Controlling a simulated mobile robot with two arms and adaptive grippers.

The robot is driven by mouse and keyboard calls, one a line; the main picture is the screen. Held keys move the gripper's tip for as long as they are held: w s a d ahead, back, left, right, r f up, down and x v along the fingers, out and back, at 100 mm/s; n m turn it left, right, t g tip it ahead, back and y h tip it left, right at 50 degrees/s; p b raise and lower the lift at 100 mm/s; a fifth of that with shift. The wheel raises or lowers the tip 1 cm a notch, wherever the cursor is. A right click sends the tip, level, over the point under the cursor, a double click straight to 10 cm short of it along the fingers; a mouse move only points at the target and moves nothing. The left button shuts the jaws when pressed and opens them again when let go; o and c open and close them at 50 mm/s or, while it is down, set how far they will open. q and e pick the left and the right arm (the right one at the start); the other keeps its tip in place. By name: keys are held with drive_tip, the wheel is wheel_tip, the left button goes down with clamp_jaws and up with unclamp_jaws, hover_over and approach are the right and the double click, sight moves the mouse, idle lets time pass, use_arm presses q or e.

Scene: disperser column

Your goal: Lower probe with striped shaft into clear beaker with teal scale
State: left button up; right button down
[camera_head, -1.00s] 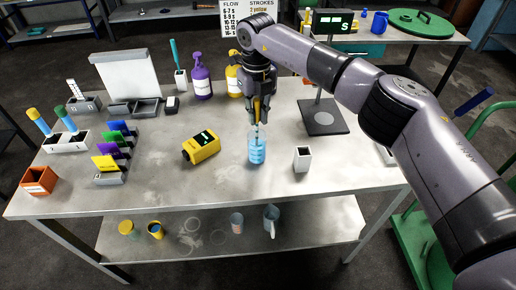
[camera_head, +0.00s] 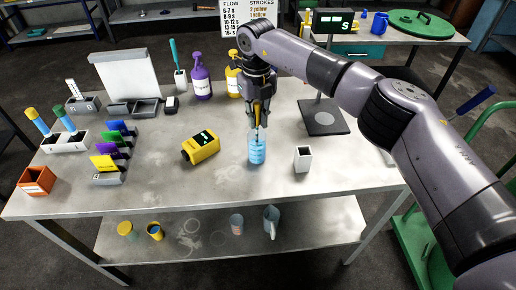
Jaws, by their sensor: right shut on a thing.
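The clear beaker with blue-teal markings (camera_head: 257,152) stands upright near the front middle of the table. My right gripper (camera_head: 259,118) is directly above it, pointing down, and is shut on a thin probe (camera_head: 258,130). The probe's lower part reaches down at the beaker's mouth; how deep it sits inside is too small to tell. The stripes on its shaft are mostly hidden by the fingers. My left gripper is not in view.
A yellow meter (camera_head: 201,147) lies left of the beaker, and a small white cup (camera_head: 303,158) stands to its right. A dark stand base (camera_head: 325,118) is behind right. Purple (camera_head: 201,78) and yellow bottles stand behind. The table front is clear.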

drive_tip(key=shift+f+b, duration=0.35)
drive_tip(key=shift+f, duration=0.2)
idle(0.4)
drive_tip(key=c, duration=1.5)
unclamp_jaws()
